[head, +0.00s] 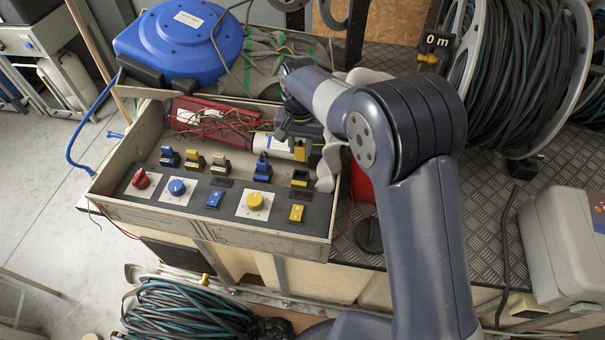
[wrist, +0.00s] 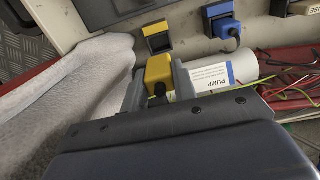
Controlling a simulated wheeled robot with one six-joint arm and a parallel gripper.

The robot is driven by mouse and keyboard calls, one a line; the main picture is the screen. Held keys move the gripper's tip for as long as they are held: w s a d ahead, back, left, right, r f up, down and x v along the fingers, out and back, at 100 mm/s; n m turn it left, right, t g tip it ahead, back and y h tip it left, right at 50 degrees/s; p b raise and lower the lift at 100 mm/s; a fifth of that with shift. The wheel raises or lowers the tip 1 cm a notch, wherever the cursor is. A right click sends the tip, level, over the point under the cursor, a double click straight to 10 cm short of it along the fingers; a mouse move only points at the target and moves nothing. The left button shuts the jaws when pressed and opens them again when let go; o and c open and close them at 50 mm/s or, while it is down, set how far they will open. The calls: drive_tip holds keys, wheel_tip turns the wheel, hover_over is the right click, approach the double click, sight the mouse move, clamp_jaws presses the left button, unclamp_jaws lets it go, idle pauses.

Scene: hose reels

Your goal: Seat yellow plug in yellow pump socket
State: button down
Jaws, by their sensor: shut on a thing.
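The yellow plug (wrist: 159,72) is held between the grey fingertips of my gripper (wrist: 158,82). It also shows in the head view (head: 300,153). The yellow pump socket (wrist: 157,38) stands just beyond the plug in the wrist view, with a dark opening; in the head view the socket (head: 300,178) is at the right end of the panel. A gap shows between plug and socket, so they are apart. My gripper (head: 300,146) is shut on the plug, and my wrist partly hides it in the head view.
A blue plug sits in the neighbouring blue socket (wrist: 220,22). A white cylinder labelled PUMP (wrist: 224,75) lies beside my gripper. A pale grey glove-like thing (wrist: 85,85) lies close on the other side. Red parts and loose wires (head: 215,122) fill the box behind the panel.

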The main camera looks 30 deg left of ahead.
sight(300, 145)
wheel_tip(300, 145, down, 9)
drive_tip(key=shift+r+p, duration=0.1)
drive_tip(key=shift+p, duration=0.25)
drive_tip(key=shift+f, duration=0.3)
drive_tip(key=c, duration=1.1)
unclamp_jaws()
drive_tip(key=shift+r, duration=0.1)
drive_tip(key=shift+c, duration=0.2)
wheel_tip(300, 145, up, 12)
drive_tip(key=shift+r, duration=0.2)
drive_tip(key=shift+f, duration=0.1)
